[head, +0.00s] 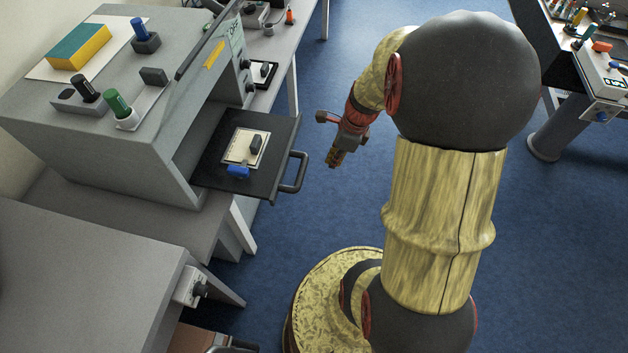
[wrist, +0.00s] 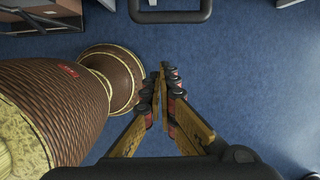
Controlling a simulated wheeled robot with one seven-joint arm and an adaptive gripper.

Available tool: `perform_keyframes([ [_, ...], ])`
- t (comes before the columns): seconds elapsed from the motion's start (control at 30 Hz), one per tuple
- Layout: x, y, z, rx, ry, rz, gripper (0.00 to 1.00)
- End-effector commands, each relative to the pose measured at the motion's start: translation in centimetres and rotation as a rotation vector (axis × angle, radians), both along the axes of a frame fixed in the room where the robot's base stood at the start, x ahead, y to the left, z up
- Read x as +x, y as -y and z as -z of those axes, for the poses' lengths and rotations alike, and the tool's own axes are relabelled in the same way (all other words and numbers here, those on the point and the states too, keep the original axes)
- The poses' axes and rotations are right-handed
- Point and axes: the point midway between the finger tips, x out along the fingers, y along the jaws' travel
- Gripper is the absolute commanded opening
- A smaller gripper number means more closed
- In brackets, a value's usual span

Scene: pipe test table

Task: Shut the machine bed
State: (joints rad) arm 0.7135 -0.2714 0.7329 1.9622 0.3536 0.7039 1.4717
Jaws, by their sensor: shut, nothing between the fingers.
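The machine (head: 150,150) is a grey box on the table at the left. Its bed (head: 213,178) is a dark flat tray that sticks out of the open front toward the right. The bed's dark handle (head: 298,172) is a bar at its outer edge; it also shows at the top of the wrist view (wrist: 170,16).
A raised dark-edged cover (head: 207,42) stands at the machine's front. A grey table (head: 85,280) is at the lower left. Blue floor (head: 340,60) is clear around my gripper. Another bench (head: 600,75) is at the far right.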

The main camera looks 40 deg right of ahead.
Motion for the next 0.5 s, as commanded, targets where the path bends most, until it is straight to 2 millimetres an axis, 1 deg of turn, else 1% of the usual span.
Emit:
perform_keyframes([
  [0.07, 0.0, 0.0, 0.2, 0.004, -0.003, 0.022, 0.0],
  [0.17, 0.1, -0.2, 0.9, 0.006, -0.005, 0.028, 0.0],
  [0.27, 0.3, -0.4, 2.4, 0.006, -0.006, 0.027, 0.0],
  [0.5, 1.2, -1.1, 7.1, 0.006, -0.006, 0.025, 0.0],
])
